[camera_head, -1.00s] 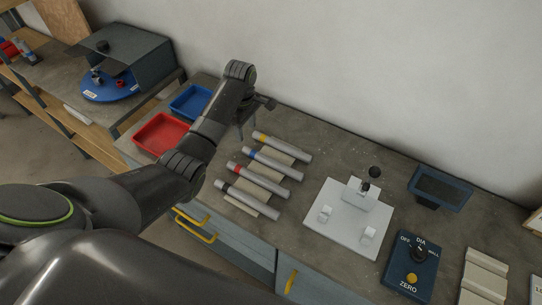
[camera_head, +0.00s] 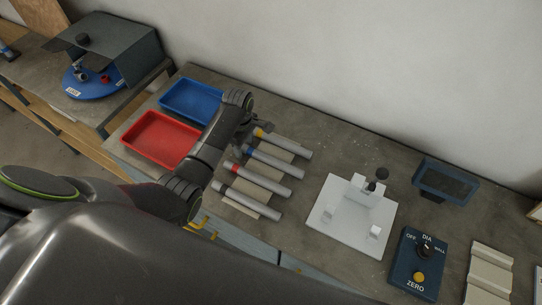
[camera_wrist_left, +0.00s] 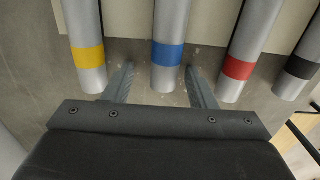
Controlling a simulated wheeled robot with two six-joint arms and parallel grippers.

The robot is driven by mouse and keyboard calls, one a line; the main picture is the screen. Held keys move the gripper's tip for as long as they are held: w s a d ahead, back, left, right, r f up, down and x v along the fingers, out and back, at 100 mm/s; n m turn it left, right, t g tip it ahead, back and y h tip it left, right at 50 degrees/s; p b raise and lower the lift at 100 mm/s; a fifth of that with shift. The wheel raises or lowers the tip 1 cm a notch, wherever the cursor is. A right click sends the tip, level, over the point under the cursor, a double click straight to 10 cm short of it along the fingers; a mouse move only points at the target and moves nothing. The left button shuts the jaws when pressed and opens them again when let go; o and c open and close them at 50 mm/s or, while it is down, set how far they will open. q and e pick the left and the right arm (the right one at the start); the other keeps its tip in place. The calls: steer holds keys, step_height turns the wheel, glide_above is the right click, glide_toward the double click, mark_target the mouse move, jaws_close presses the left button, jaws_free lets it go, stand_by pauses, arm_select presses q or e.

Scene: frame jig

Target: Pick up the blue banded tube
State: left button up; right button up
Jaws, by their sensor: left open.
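The blue banded tube (camera_head: 273,162) is a grey cylinder with a blue band near its left end. It lies in a row with yellow, red and black banded tubes. In the left wrist view the blue banded tube (camera_wrist_left: 170,30) points toward my left gripper, its end between the two fingertips. My left gripper (camera_wrist_left: 161,75) is open, one finger on each side of that end, with nothing held. In the head view the left gripper (camera_head: 252,138) is at the left ends of the yellow and blue banded tubes, partly hidden by my arm. The right gripper is not in view.
The yellow banded tube (camera_head: 284,144) and red banded tube (camera_head: 257,179) lie on either side, close to the fingers. The black banded tube (camera_head: 246,200) is beyond. Red (camera_head: 160,139) and blue (camera_head: 192,100) trays stand left. A white fixture (camera_head: 352,215) stands right.

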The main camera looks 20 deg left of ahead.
arm_select(q)
steer(key=shift+s+d+r, duration=0.25)
steer(key=shift+s+r, duration=0.05)
steer(key=c, duration=0.4)
steer(key=shift+a+f, duration=0.1)
jaws_close()
